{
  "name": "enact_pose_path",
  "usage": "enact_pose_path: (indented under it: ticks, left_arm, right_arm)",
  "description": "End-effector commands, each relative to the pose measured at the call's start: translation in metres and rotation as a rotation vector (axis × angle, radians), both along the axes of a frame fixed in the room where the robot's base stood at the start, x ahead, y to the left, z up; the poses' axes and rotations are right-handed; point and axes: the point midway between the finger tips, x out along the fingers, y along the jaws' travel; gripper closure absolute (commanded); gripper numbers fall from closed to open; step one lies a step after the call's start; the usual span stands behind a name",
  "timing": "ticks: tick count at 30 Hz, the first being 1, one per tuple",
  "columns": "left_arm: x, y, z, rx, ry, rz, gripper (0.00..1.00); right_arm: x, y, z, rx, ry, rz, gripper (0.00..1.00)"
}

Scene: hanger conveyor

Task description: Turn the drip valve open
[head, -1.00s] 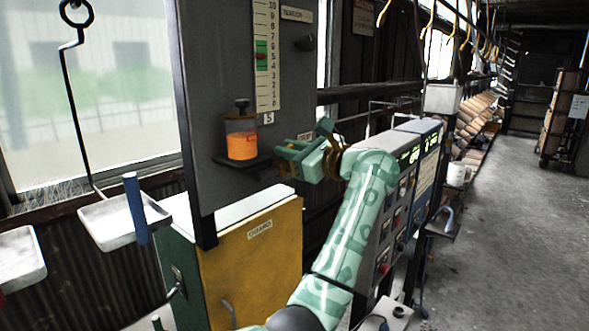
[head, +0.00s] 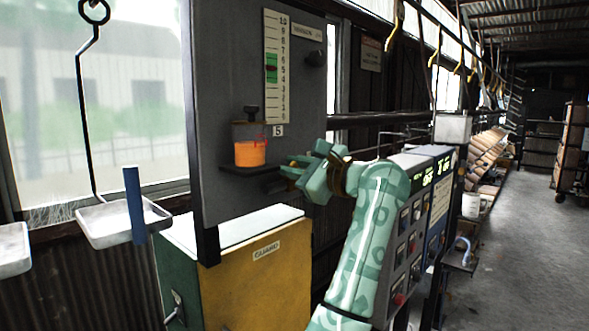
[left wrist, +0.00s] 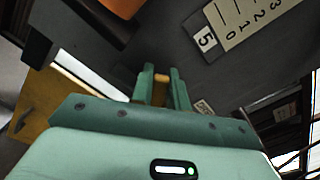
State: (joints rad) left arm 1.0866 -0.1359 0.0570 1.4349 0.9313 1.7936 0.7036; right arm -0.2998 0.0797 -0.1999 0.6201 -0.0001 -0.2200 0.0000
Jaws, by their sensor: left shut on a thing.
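The oiler jar (head: 250,152), with orange liquid and a dark cap, stands on a dark bracket on the grey panel (head: 225,80). My left gripper (head: 285,172) is just right of and slightly below the jar, close to the panel. In the left wrist view its fingers (left wrist: 160,75) are close together on a small brass-coloured piece, the drip valve (left wrist: 161,79), mostly hidden by the fingers. I cannot tell how far the valve is turned. The jar's orange lower part (left wrist: 122,5) shows at the top of that view. My right gripper is not in view.
A number scale (head: 275,70) with a green marker is on the panel above. A yellow cabinet (head: 265,285) stands below. A control box (head: 412,210) with buttons is to the right. White trays (head: 105,232) hang at left. Open floor lies at far right.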

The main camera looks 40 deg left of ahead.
Motion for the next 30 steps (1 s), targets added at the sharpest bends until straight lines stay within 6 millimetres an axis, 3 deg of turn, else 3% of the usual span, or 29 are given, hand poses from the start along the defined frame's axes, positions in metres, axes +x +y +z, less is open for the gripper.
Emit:
enact_pose_path:
  ticks: [2,3,5,13,17,20,30]
  left_arm:
    - [0.000,0.000,-0.001,-0.001,0.001,-0.001,1.00]
    - [0.000,0.000,-0.001,-0.001,0.001,-0.001,0.75]
    - [0.000,0.000,0.000,-0.001,0.001,-0.001,0.62]
    - [0.000,-0.001,0.000,-0.001,0.001,-0.001,0.62]
    - [0.000,-0.010,-0.001,-0.001,0.001,-0.002,0.62]
    - [-0.001,-0.029,-0.002,-0.001,0.001,-0.005,0.62]
    - [-0.008,-0.120,-0.002,-0.001,0.002,-0.004,0.62]
  right_arm:
    - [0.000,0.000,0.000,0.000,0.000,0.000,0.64]
    - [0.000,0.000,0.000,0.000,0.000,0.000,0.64]
    - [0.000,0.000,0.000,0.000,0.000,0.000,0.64]
    - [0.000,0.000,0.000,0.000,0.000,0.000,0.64]
    - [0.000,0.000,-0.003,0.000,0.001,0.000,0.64]
    - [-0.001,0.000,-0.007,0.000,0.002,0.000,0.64]
    - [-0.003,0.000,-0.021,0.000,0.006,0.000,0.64]
